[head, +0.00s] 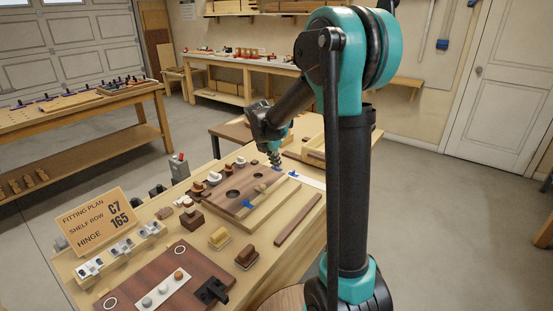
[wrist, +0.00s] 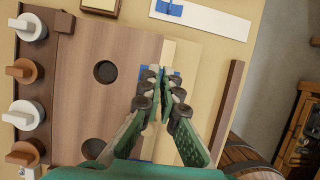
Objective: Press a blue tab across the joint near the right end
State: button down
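A dark brown panel (wrist: 125,45) with round holes meets a pale wood strip (wrist: 183,55) along a straight joint on the bench. My gripper (wrist: 163,80) is over this joint in the wrist view, its fingertips close together. A blue tab (wrist: 143,73) shows on both outer sides of the fingertips, and they look shut on its middle. Whether it touches the wood is hidden by the fingers. In the head view my gripper (head: 276,164) is low over the panel's far end, with blue at its tip. Another blue tab (head: 248,204) lies across the joint nearer the camera.
A white strip (wrist: 215,18) carries a further blue tab (wrist: 170,8) beyond the panel. A loose dark bar (wrist: 228,100) lies to the right. A fitting plan sign (head: 98,213) stands at the bench's left.

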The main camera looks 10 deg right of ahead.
aim_at(278, 180)
jog(key=shift+f, duration=2.4)
jog(key=shift+f, duration=0.45)
dwell(1.1)
dwell(0.4)
jog(key=c, duration=1.6)
grip_release()
jog(key=shift+c, duration=0.2)
jog(key=shift+r, duration=0.1)
jog(key=o, duration=0.4)
jog(key=shift+r, duration=3.75)
